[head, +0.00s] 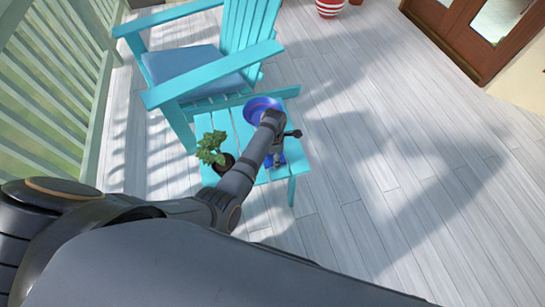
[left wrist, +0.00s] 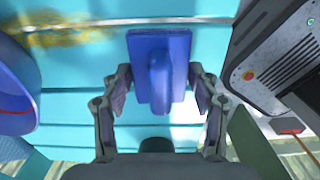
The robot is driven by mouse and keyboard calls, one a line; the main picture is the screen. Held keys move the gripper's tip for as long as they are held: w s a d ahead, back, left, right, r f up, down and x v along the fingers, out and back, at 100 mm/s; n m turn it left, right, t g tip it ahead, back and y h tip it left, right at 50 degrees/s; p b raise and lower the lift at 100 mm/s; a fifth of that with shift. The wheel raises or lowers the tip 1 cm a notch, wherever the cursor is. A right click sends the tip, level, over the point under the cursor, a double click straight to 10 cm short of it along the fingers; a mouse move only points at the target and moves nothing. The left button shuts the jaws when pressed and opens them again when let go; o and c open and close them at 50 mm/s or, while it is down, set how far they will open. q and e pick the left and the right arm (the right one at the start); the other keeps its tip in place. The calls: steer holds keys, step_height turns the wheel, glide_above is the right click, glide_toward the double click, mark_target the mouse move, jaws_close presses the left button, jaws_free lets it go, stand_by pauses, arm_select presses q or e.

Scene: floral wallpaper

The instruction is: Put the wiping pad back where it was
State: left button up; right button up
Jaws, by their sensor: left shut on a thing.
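The wiping pad (left wrist: 143,50) is a flat blue block with a raised blue handle, seen in the middle of the left wrist view over the turquoise slatted table. My left gripper (left wrist: 161,88) is shut on the wiping pad, one finger on each side. In the head view my left arm reaches out to the small turquoise table (head: 224,124), and a bit of the blue pad (head: 272,161) shows beside the gripper. I cannot tell whether the pad touches the tabletop. My right gripper is not in view.
A blue bowl (head: 258,106) stands at the table's far side, close to the gripper. A potted plant (head: 212,150) stands on the near left part. A yellow-brown stain (left wrist: 75,38) marks the tabletop. A turquoise chair (head: 215,72) is behind. The floor at right is clear.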

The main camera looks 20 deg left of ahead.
arm_select(q)
steer(key=shift+d, duration=0.1)
steer(key=o, duration=0.8)
steer(key=shift+f, duration=0.2)
steer(key=shift+c, duration=0.2)
steer(key=o, duration=0.4)
steer(key=shift+o, duration=0.2)
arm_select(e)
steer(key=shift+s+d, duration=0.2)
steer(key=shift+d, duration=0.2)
arm_select(q)
steer(key=shift+r, duration=0.15)
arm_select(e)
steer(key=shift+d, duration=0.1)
arm_select(q)
step_height(320, 180, up, 12)
steer(key=p, duration=0.3)
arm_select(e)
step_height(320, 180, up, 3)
